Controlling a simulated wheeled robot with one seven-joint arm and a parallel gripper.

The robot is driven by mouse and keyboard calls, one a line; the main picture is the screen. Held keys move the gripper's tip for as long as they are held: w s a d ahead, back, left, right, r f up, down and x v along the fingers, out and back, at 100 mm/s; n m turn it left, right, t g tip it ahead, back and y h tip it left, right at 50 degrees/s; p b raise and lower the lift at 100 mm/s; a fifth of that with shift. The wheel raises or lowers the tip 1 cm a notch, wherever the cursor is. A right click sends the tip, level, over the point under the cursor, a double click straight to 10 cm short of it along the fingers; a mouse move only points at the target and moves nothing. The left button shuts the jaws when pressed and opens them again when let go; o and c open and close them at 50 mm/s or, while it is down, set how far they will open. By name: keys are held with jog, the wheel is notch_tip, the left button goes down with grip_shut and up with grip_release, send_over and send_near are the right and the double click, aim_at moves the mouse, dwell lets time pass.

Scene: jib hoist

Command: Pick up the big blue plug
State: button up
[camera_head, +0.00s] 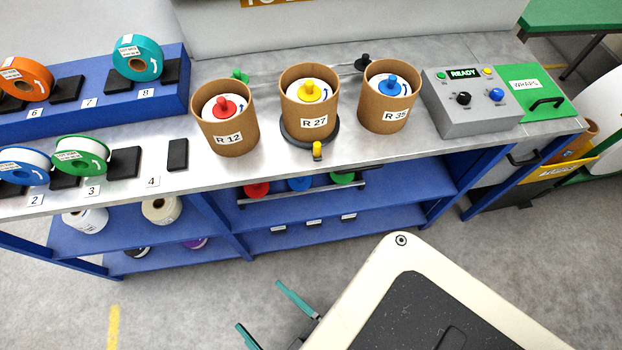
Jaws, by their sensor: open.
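A blue plug (299,184) sits in a rack on the blue shelf under the bench, between a red plug (257,190) and a green plug (342,178). The bench edge hides its upper part. A second blue plug (391,85) stands on a white roll inside the cardboard tub marked R 35 (389,116) on the bench top. I cannot tell for sure which of the two is the big one. My gripper (259,304), with teal fingers, is open and empty over the floor, in front of the bench and apart from both plugs.
Tubs R 12 (226,141) and R 27 (312,122) hold a red-topped and a yellow-topped roll. A grey control box (470,112) reads READY. Tape rolls stand at left. The bench's steel front edge (220,180) overhangs the shelves. The floor (190,310) before the bench is clear.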

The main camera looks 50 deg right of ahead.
jog(key=shift+o, duration=0.4)
jog(key=w+d+f+g+h, duration=0.1)
jog(key=w+d+f, duration=0.2)
jog(key=d+f, duration=0.1)
jog(key=w+d+f+m+g+h, duration=0.1)
jog(key=w+d+f, duration=0.3)
jog(key=f, duration=0.3)
jog(key=shift+m+h, duration=0.3)
jog(key=shift+h, duration=0.1)
jog(key=m+g, duration=0.3)
jog(key=g, duration=0.2)
send_near(302, 179)
jog(key=w+f, duration=0.1)
jog(key=x, duration=0.5)
jog(key=shift+w+a+f, duration=0.1)
jog(key=shift+a+f, duration=0.05)
jog(key=shift+a, duration=0.15)
jog(key=w+d+f, duration=0.2)
jog(key=shift+w+f, duration=0.2)
jog(key=shift+w, duration=0.1)
jog(key=shift+w+d+f, duration=0.15)
jog(key=shift+w+f, duration=0.25)
jog(key=c, duration=1.2)
